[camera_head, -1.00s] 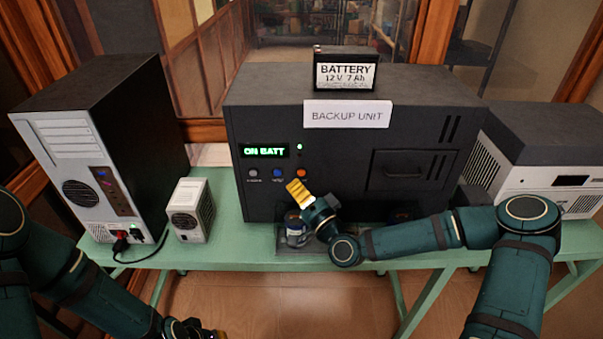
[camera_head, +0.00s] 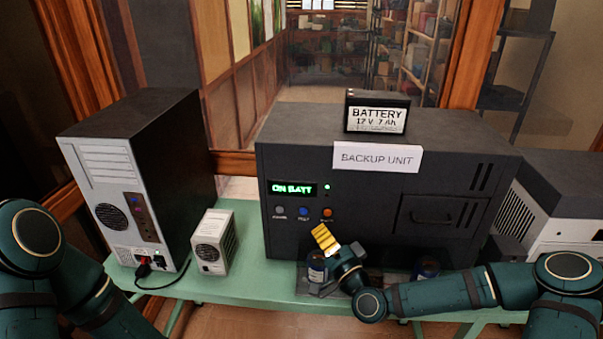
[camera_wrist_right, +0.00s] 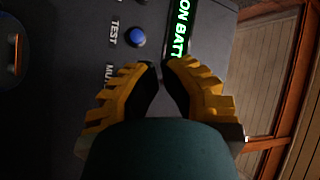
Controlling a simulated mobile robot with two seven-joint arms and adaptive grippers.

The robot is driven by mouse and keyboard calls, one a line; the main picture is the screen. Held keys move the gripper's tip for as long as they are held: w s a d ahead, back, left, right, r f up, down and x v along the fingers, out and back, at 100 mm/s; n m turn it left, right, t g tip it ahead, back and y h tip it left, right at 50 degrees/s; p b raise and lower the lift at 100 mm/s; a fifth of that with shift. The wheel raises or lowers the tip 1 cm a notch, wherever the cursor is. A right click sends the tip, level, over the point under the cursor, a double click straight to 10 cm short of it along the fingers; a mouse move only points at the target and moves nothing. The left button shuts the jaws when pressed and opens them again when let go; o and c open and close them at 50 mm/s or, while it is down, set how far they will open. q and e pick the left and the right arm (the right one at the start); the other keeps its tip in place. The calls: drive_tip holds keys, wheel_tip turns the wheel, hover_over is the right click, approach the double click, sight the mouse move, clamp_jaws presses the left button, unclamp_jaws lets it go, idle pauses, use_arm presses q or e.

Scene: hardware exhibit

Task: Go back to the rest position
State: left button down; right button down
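My right gripper (camera_head: 323,237) has yellow ribbed fingers and is in front of the lower left of the backup unit's face, just below its buttons. In the right wrist view the fingertips (camera_wrist_right: 161,66) are nearly together with nothing between them. The dark backup unit (camera_head: 380,157) shows a green "ON BATT" display (camera_head: 292,189). Below it are a grey button (camera_head: 279,210), a blue test button (camera_head: 303,211) and an orange button (camera_head: 327,212). The blue button (camera_wrist_right: 135,37) is beyond the fingertips in the wrist view. My left arm is at the left edge; its gripper is out of view.
A battery (camera_head: 377,118) stands on the unit. A computer tower (camera_head: 112,208) and a small white box (camera_head: 214,242) stand left on the green table (camera_head: 240,284). A grey-and-white device (camera_head: 560,190) is at right.

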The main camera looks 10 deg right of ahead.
drive_tip(key=s+a+f+n+g+y, duration=0.1)
drive_tip(key=s+a+f+n+g, duration=0.1)
drive_tip(key=s+a+f+g, duration=0.4)
drive_tip(key=s+a+f+n+g+y, duration=0.1)
drive_tip(key=s+a+f+n+g, duration=0.2)
drive_tip(key=f, duration=0.5)
drive_tip(key=s+d+f+g+h, duration=0.2)
drive_tip(key=s+f+g, duration=0.2)
drive_tip(key=s, duration=0.2)
drive_tip(key=s+d+f+n+g+h, duration=0.1)
drive_tip(key=s+d+f+g+h, duration=0.1)
drive_tip(key=s+f+g+h, duration=0.1)
drive_tip(key=s+f+g, duration=0.1)
drive_tip(key=s+f, duration=0.1)
drive_tip(key=s, duration=0.1)
drive_tip(key=shift+s+f+n, duration=0.15)
drive_tip(key=shift+s+n, duration=0.1)
drive_tip(key=shift+n, duration=0.05)
